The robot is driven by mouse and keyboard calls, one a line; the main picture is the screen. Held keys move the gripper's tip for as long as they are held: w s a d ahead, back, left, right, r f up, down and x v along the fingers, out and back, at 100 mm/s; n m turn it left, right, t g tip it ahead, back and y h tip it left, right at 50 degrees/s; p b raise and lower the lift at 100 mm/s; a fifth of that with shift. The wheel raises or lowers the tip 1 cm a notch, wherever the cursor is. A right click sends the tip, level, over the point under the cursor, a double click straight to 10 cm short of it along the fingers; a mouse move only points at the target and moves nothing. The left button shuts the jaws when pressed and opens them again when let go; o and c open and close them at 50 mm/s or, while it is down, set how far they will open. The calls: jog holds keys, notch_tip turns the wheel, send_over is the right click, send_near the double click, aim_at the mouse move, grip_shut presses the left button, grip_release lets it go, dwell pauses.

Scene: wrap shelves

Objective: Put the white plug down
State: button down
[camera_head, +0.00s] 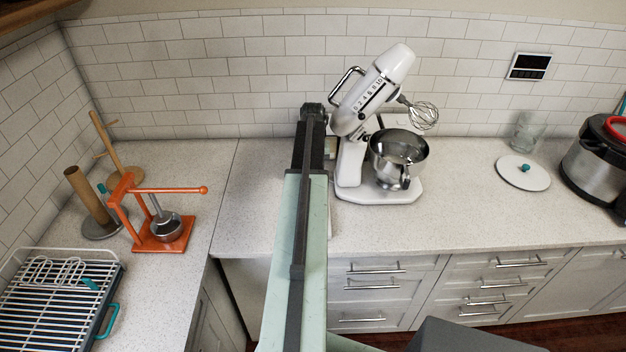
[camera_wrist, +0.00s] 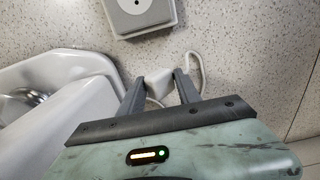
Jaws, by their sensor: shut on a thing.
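The white plug (camera_wrist: 159,80) is between the two dark fingers of my gripper (camera_wrist: 161,92) in the wrist view. The gripper is shut on it. A white cord (camera_wrist: 194,68) curves away at the plug's right. The speckled countertop (camera_wrist: 232,60) lies beneath; I cannot tell whether the plug touches it. In the head view my gripper (camera_head: 313,112) is over the counter, left of the white stand mixer (camera_head: 352,160), and the plug is hidden there.
A pale square box with a grey face (camera_wrist: 140,14) lies beyond the plug. The mixer's white body (camera_wrist: 75,120) is close at left in the wrist view. An orange press (camera_head: 165,230) stands on the left counter. Bare counter lies between the press and my arm.

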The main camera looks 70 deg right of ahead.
jog(key=shift+w+d, duration=0.2)
jog(key=shift+d, duration=0.3)
jog(key=shift+f+b, duration=2.45)
jog(key=c, duration=0.8)
grip_release()
jog(key=shift+c, duration=0.2)
notch_tip(320, 180, up, 9)
jog(key=p, duration=0.9)
jog(key=shift+f, duration=0.1)
